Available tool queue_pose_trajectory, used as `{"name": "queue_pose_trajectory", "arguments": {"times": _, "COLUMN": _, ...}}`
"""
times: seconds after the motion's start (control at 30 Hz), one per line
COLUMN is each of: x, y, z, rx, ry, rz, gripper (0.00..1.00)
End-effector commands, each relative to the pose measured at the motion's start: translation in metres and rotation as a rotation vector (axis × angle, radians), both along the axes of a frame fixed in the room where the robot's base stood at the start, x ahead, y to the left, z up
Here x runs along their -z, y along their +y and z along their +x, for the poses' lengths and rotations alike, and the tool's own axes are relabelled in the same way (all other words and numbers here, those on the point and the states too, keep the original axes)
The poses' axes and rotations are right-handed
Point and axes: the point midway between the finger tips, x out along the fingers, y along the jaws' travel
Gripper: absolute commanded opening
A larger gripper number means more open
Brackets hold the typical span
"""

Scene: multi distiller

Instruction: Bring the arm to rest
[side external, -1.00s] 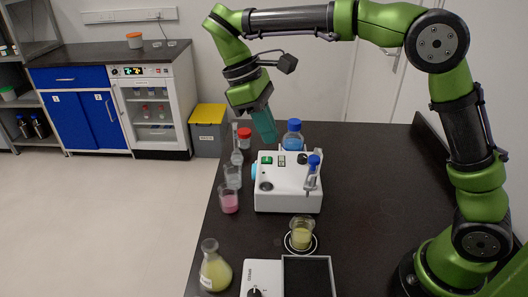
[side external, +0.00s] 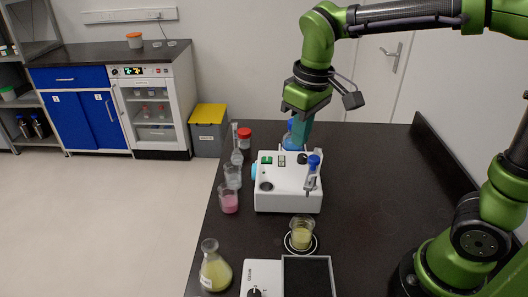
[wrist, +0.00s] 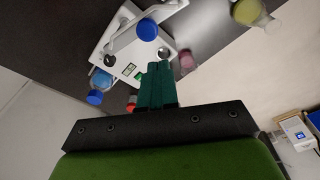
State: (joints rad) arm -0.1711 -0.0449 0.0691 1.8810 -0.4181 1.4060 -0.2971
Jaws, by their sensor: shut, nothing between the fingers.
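My gripper (side external: 301,133) hangs above the far part of the dark bench, pointing down, behind the white device in the side view. Its teal fingers are shut together with nothing between them, as the wrist view (wrist: 158,82) also shows. In the side view the fingers overlap the blue-capped bottle with blue liquid (side external: 291,142). I cannot tell from that view how far apart they are. In the wrist view the bottle's blue cap (wrist: 95,97) lies left of the fingers, clear of them.
The white device (side external: 287,197) stands mid-bench with a blue-capped tube (side external: 312,175) at its right. A pink beaker (side external: 229,203), a red-capped jar (side external: 244,133) and a yellow flask (side external: 215,272) line the left edge. A yellow beaker (side external: 301,236) stands in front. The bench's right side (side external: 375,190) is clear.

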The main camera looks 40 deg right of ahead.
Motion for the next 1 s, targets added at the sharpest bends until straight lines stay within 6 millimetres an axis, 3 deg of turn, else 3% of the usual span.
{"name": "queue_pose_trajectory", "arguments": {"times": 0.03, "x": -0.001, "y": -0.008, "z": -0.015, "rx": 0.067, "ry": -0.062, "rz": 0.048, "gripper": 0.00}}
{"name": "queue_pose_trajectory", "arguments": {"times": 0.2, "x": 0.004, "y": -0.024, "z": -0.054, "rx": 0.290, "ry": -0.250, "rz": 0.211, "gripper": 0.00}}
{"name": "queue_pose_trajectory", "arguments": {"times": 0.43, "x": 0.010, "y": -0.040, "z": -0.093, "rx": 0.443, "ry": -0.399, "rz": 0.335, "gripper": 0.00}}
{"name": "queue_pose_trajectory", "arguments": {"times": 0.63, "x": -0.001, "y": -0.046, "z": -0.099, "rx": 0.459, "ry": -0.455, "rz": 0.348, "gripper": 0.00}}
{"name": "queue_pose_trajectory", "arguments": {"times": 1.0, "x": -0.001, "y": -0.046, "z": -0.099, "rx": 0.460, "ry": -0.454, "rz": 0.345, "gripper": 0.00}}
